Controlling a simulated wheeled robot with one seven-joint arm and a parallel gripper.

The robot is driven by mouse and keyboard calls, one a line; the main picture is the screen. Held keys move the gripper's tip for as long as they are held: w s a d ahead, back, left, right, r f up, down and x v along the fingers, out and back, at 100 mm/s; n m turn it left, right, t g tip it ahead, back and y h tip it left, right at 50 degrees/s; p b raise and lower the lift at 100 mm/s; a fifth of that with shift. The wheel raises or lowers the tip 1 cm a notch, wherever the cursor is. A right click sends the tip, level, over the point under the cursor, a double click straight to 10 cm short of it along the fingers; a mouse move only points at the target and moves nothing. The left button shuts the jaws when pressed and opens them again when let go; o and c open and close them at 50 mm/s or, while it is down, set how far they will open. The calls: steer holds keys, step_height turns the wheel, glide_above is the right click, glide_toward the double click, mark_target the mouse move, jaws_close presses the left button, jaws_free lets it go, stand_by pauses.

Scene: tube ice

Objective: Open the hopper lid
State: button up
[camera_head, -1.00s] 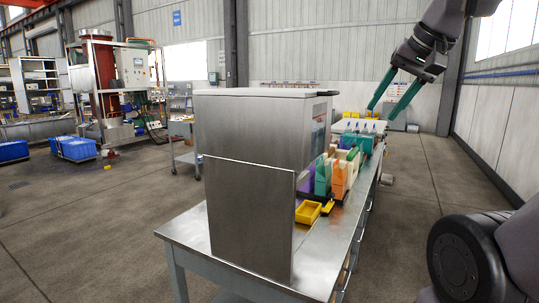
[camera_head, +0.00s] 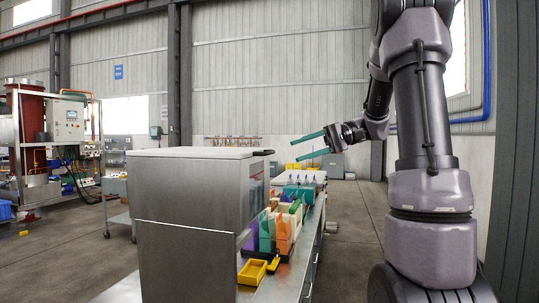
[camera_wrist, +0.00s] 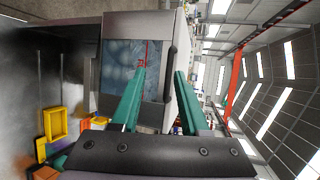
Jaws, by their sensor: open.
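The hopper is a brushed-steel box (camera_head: 185,240) standing on a steel table at the centre left of the head view. Its flat pale lid (camera_head: 195,152) lies closed on top, with a dark handle (camera_head: 263,152) jutting from its right edge. In the wrist view the box shows on its side, with a bluish window (camera_wrist: 118,62) and the dark handle (camera_wrist: 172,52). My gripper (camera_head: 294,151) has two long green fingers, open and empty. It is to the right of the handle at about its height in the picture, pointing left and apart from it. The fingers (camera_wrist: 161,70) also show in the wrist view.
Coloured scoops and holders (camera_head: 277,228) and a yellow tray (camera_head: 252,272) stand on the table (camera_head: 290,275) right of the hopper. A white surface with small items is behind. Machinery (camera_head: 50,135) stands far left. Open floor (camera_head: 350,235) lies right of the table.

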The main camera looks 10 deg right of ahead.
mark_target(272, 153)
steer(key=shift+t+y, duration=0.3)
steer(key=shift+y, duration=0.4)
steer(key=w+a, duration=0.1)
steer(key=a, duration=0.2)
steer(key=w+a+f, duration=0.1)
steer(key=a, duration=0.1)
steer(key=w+a, duration=0.1)
steer(key=a, duration=0.2)
steer(key=shift+w+a+f, duration=0.15)
steer(key=shift+w+a, duration=0.2)
steer(key=shift+w, duration=0.05)
jaws_close()
